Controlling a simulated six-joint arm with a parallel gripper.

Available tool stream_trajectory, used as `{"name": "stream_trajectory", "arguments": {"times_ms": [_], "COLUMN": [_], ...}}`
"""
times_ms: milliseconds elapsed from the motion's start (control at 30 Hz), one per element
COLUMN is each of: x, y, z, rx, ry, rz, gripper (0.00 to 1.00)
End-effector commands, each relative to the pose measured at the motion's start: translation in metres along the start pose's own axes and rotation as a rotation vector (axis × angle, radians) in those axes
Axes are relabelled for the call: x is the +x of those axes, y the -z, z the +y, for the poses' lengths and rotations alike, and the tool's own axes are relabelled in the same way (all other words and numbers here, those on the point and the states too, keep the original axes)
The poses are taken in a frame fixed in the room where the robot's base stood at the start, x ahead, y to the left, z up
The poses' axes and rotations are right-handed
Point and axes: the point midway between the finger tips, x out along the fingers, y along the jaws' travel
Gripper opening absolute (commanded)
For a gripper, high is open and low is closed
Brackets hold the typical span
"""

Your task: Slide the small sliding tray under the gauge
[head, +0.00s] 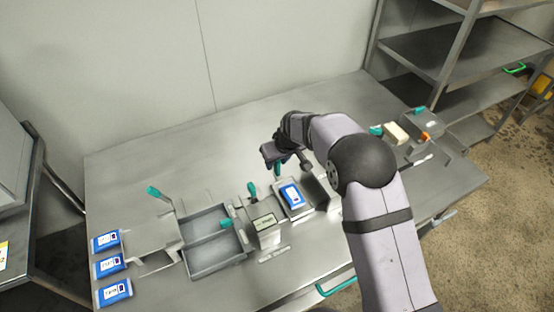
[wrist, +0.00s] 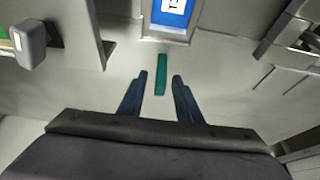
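The small sliding tray (head: 297,211) is a grey plate with a blue-and-white pack (head: 291,195) on it, and it stands right of the middle of the bench. Its teal handle (head: 277,168) sticks up at the back. The tray's edge also shows at the top of the wrist view (wrist: 165,40). My gripper (head: 272,155) is over the back of the tray. In the wrist view my gripper (wrist: 158,82) is open, with the teal handle (wrist: 161,75) seen between its fingertips; contact cannot be told. I cannot tell surely which fixture is the gauge.
A box with a display (head: 264,222) stands left of the tray, and a grey upright plate (head: 318,190) stands at its right. A two-compartment tray (head: 213,257) and several blue packs (head: 108,265) are further left. The bench behind (head: 220,140) is clear.

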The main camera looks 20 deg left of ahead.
Motion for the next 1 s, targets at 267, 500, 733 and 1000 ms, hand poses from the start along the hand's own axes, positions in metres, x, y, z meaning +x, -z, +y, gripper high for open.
{"name": "stream_trajectory", "arguments": {"times_ms": [267,500,733,1000], "x": [0.001,0.001,0.001,0.001], "y": [0.0,0.0,0.0,0.001], "z": [0.0,0.0,-0.022,-0.098], "rx": [0.0,0.0,-0.006,-0.008], "ry": [0.0,0.0,0.002,0.004], "rz": [0.0,0.0,-0.002,0.0], "gripper": [0.29,0.0,0.0,0.0]}}
